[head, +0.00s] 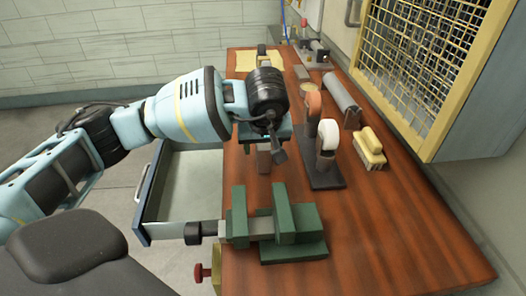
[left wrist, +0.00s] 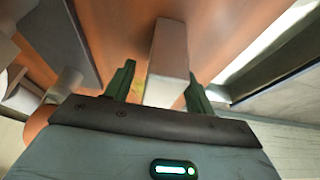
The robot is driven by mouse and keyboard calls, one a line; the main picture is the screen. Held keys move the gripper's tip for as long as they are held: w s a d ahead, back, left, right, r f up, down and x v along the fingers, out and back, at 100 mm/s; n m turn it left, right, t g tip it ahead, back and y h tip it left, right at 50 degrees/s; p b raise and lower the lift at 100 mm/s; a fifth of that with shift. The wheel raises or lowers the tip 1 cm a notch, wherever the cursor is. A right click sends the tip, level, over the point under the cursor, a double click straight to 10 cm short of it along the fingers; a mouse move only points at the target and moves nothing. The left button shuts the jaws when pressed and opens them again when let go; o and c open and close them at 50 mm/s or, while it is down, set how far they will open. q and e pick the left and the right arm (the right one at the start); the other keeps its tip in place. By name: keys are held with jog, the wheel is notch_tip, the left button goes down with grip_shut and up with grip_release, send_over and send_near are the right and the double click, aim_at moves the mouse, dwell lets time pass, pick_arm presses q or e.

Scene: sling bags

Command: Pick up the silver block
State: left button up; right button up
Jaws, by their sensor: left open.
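My left gripper (head: 270,140) is above the wooden workbench, over its left part, pointing down. In the left wrist view its two green fingers (left wrist: 160,78) are apart. A grey block (left wrist: 170,48), which looks like the silver block, shows between the fingers with a gap on each side; I cannot tell how deep it sits between them. In the head view a small brownish-grey block (head: 264,162) shows just under the gripper, partly hidden by it. My right gripper is not in view.
A green vise (head: 275,225) stands at the bench's near left edge. An open drawer (head: 185,190) juts out left. The bench (head: 400,220) is bare at the near right.

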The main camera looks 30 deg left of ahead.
pick_arm(q)
jog(key=c, duration=1.2)
jog(key=shift+r, duration=0.1)
jog(key=shift+r, duration=0.5)
jog(key=shift+s+a+r, duration=0.15)
jog(key=shift+s+r, duration=0.1)
jog(key=shift+r, duration=0.4)
jog(key=shift+s+a+r, duration=0.1)
jog(key=shift+s+r, duration=0.15)
jog(key=shift+r, duration=0.35)
jog(key=s+a+r+b, duration=0.1)
jog(key=s+a, duration=0.5)
jog(key=s, duration=0.7)
jog(key=shift+s+a+r+b, duration=0.2)
jog(key=shift+b, duration=0.2)
